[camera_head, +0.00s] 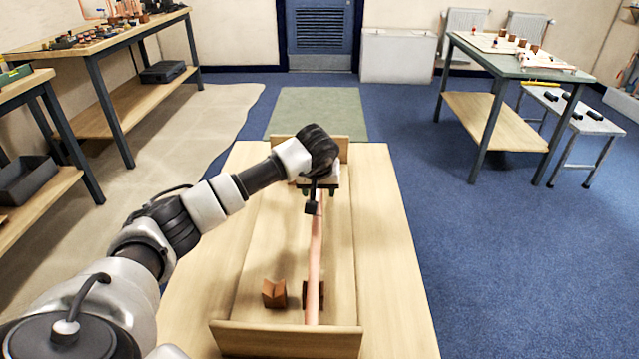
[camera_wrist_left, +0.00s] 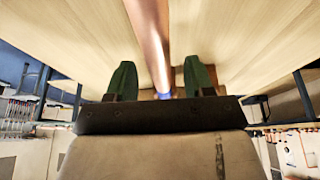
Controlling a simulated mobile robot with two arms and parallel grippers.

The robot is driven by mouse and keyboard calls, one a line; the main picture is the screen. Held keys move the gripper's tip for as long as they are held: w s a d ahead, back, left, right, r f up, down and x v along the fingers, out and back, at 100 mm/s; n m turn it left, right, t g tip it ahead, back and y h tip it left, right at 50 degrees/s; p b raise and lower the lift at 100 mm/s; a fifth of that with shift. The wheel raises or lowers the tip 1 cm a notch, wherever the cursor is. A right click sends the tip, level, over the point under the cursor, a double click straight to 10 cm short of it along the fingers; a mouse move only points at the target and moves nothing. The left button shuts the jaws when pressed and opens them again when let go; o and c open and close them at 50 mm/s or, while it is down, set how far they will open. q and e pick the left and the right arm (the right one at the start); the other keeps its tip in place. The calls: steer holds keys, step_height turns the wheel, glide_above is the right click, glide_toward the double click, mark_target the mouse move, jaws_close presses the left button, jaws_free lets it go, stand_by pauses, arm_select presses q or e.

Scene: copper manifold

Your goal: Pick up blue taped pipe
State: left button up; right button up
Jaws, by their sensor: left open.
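The copper pipe (camera_head: 315,250) lies lengthwise in a wooden tray (camera_head: 286,338) on the table in front of me. My left gripper (camera_head: 318,192) is over the pipe's far part, and the arm hides the pipe's far end. In the left wrist view the pipe (camera_wrist_left: 150,35) runs between the two green fingers of my left gripper (camera_wrist_left: 160,78), with a gap on each side. A band of blue tape (camera_wrist_left: 163,96) shows at the gripper's front edge. The gripper is open. My right gripper is not in view.
A small brown notched block (camera_head: 274,293) stands left of the pipe's near end, and another brown block (camera_head: 320,294) is at the pipe. The tray has raised end walls. A green-topped table (camera_head: 480,62) with parts stands at the far right. Blue floor lies clear right of my table.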

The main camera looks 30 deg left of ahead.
arm_select(q)
jaws_close()
steer(key=shift+r, duration=0.1)
stand_by(0.3)
